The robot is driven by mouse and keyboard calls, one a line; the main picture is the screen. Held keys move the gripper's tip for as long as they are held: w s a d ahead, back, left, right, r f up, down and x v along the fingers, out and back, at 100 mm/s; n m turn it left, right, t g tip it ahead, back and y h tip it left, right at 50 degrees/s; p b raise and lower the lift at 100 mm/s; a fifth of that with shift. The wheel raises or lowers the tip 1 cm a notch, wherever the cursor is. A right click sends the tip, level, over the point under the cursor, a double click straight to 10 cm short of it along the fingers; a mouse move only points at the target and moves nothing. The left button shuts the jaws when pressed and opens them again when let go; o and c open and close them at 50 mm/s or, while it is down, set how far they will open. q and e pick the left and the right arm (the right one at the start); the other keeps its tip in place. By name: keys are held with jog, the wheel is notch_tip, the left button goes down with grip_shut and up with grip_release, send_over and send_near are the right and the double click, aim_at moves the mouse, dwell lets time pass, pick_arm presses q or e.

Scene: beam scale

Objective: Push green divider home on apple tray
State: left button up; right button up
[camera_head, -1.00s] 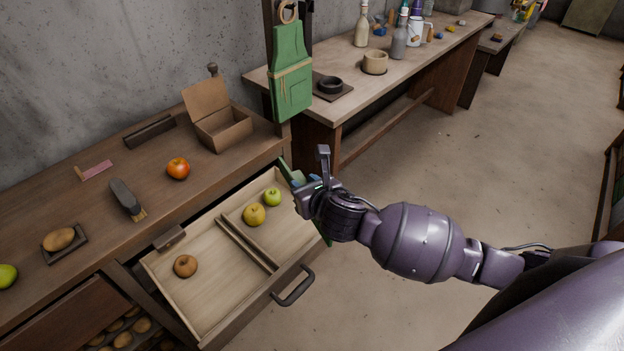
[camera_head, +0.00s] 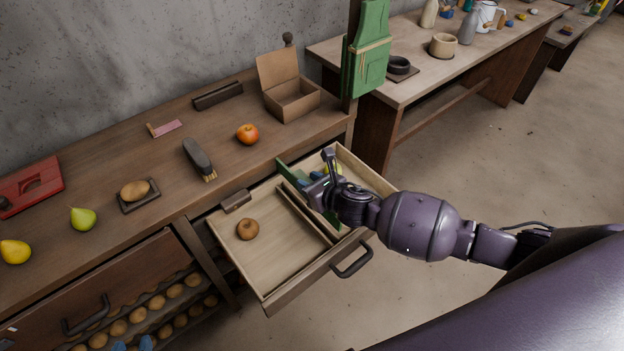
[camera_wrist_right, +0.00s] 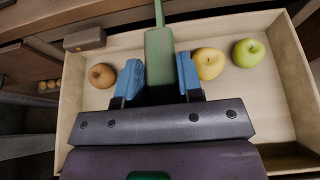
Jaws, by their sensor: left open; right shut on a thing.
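My right gripper (camera_head: 314,178) is shut on the green divider (camera_head: 289,174) and holds it upright over the open apple tray (camera_head: 262,265). In the right wrist view the divider (camera_wrist_right: 159,52) stands between the blue fingertips, running towards the tray's far wall. It lies roughly along the wooden rails (camera_head: 304,216); whether its lower edge is in the slot is hidden. A brown apple (camera_head: 248,229) lies left of it. A yellow apple (camera_wrist_right: 208,63) and a green apple (camera_wrist_right: 248,53) lie right of it. My left gripper (camera_head: 132,344) shows only blue fingertips, open, at the bottom edge.
The tray's front carries a dark handle (camera_head: 353,261). The worktop behind holds a brush (camera_head: 197,156), an orange-red fruit (camera_head: 247,134), an open cardboard box (camera_head: 290,99) and pears. Floor to the right is clear.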

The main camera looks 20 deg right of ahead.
jog(key=shift+d, duration=0.1)
jog(key=shift+r, duration=0.1)
jog(key=shift+f+b, duration=0.7)
jog(key=shift+f, duration=0.6)
jog(key=shift+f+b, duration=1.05)
jog(key=shift+f, duration=0.5)
jog(key=shift+f, duration=0.25)
jog(key=shift+f+b, duration=0.95)
jog(key=shift+f, duration=0.2)
jog(key=shift+f, duration=0.35)
jog(key=shift+f+b, duration=0.6)
jog(key=shift+b, duration=0.05)
